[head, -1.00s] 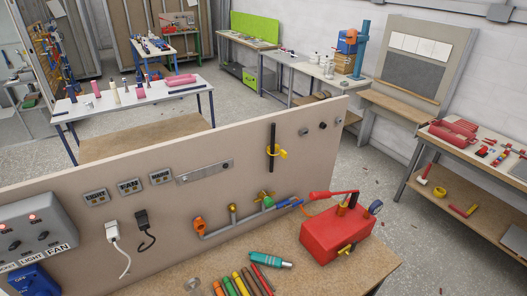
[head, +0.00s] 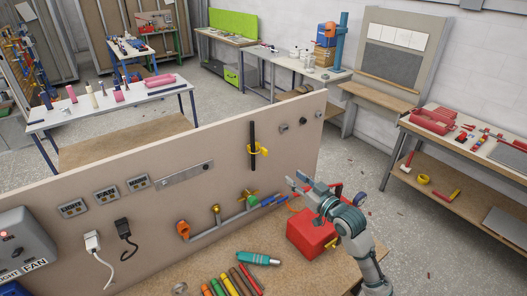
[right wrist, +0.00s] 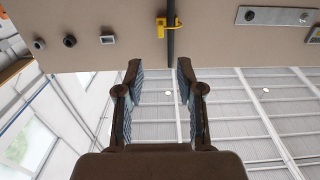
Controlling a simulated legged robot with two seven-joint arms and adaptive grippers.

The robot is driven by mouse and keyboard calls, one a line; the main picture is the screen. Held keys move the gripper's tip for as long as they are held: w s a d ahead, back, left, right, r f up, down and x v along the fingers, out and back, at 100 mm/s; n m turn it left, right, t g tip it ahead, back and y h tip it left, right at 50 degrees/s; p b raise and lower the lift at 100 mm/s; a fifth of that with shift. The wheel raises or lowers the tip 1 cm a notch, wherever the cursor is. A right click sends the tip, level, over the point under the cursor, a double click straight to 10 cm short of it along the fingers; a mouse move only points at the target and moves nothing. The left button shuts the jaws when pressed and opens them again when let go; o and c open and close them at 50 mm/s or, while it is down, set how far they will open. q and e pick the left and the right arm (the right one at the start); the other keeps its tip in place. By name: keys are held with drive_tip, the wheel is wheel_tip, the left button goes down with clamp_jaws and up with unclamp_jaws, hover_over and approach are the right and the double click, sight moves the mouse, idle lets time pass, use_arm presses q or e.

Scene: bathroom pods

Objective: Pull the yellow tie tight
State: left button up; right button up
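The yellow tie (head: 257,150) sits around a black vertical bar (head: 253,136) on the upright board, with its tail sticking out to the right in the head view. In the right wrist view the tie (right wrist: 161,27) shows on the bar at the top, seemingly upside down. My right gripper (head: 297,184) is in front of the board, below and to the right of the tie, apart from it. In the wrist view its two fingers (right wrist: 157,75) are spread with nothing between them. My left gripper is not in view.
Below the tie, a pipe with valves (head: 222,226) runs along the board. A red box (head: 308,232) stands on the bench, partly hidden by my right arm. A teal tool (head: 258,258) and several coloured sticks lie to its left.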

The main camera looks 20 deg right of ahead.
sight(265, 149)
drive_tip(key=p+x, duration=0.1)
drive_tip(key=x, duration=0.4)
drive_tip(key=r+p+x, duration=0.1)
drive_tip(key=x, duration=0.5)
drive_tip(key=p+x, duration=0.1)
drive_tip(key=x, duration=0.4)
drive_tip(key=shift+w+a+r, duration=0.15)
drive_tip(key=shift+w, duration=0.45)
drive_tip(key=shift+a, duration=0.2)
clamp_jaws()
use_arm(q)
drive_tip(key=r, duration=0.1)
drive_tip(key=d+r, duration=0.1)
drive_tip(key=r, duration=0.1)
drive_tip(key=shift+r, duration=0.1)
